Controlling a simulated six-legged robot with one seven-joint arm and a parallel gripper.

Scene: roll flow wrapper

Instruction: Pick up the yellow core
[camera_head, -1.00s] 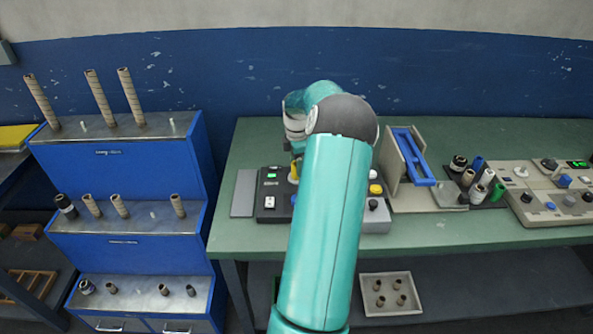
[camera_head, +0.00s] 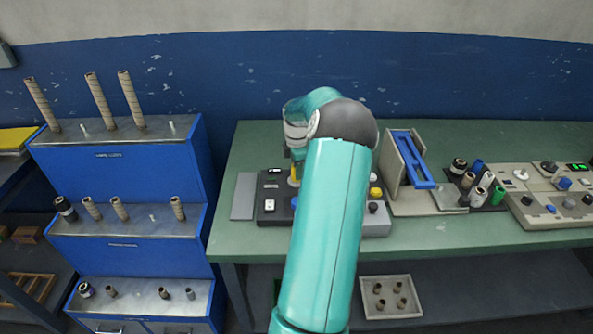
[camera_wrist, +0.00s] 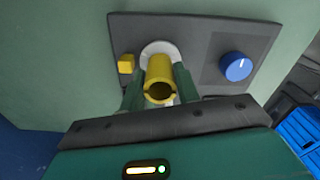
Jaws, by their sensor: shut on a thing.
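The yellow core (camera_wrist: 159,75) is a short hollow tube in the wrist view, with its open end toward the camera. It stands at a pale round seat on a dark panel (camera_wrist: 205,30). My gripper (camera_wrist: 160,88) has its two green fingers on either side of the core, shut on it. Whether the core's lower end is clear of the seat cannot be told. In the head view only a sliver of yellow (camera_head: 292,182) shows beside my arm, which hides most of the gripper.
A blue knob (camera_wrist: 236,67) and a yellow button (camera_wrist: 126,64) flank the core on the panel. On the green bench (camera_head: 430,232) stand a blue frame (camera_head: 412,158) and several rolls to the right. A blue stepped rack (camera_head: 130,170) with cores is at left.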

